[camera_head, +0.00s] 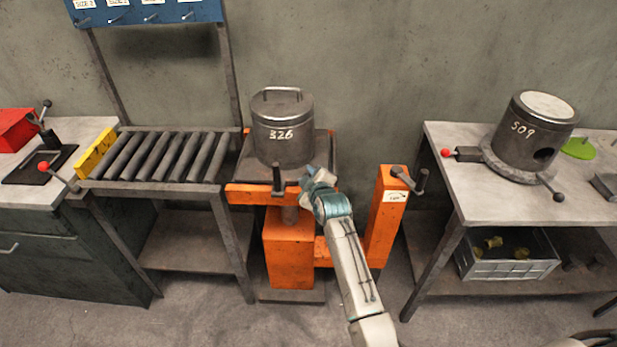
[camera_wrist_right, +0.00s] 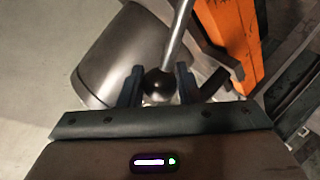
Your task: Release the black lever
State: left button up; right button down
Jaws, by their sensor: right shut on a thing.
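The black lever's round black knob (camera_wrist_right: 160,87) sits between the two fingers of my right gripper (camera_wrist_right: 157,82) in the right wrist view. A grey metal rod (camera_wrist_right: 178,38) runs up from the knob. In the head view a dark upright lever (camera_head: 277,181) stands at the front of the orange lift table (camera_head: 238,191). My right gripper (camera_head: 307,179) is just right of it, shut on the lever; its fingertips are hard to make out there. My left gripper is not in view.
An orange post with a crank (camera_head: 388,210) stands right of my arm. A workbench (camera_head: 440,139) is farther right.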

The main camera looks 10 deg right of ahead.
jog(key=c, duration=1.1)
grip_release()
jog(key=shift+f, duration=0.15)
jog(key=b+v, duration=0.2)
jog(key=v, duration=0.8)
jog(key=shift+s, duration=0.4)
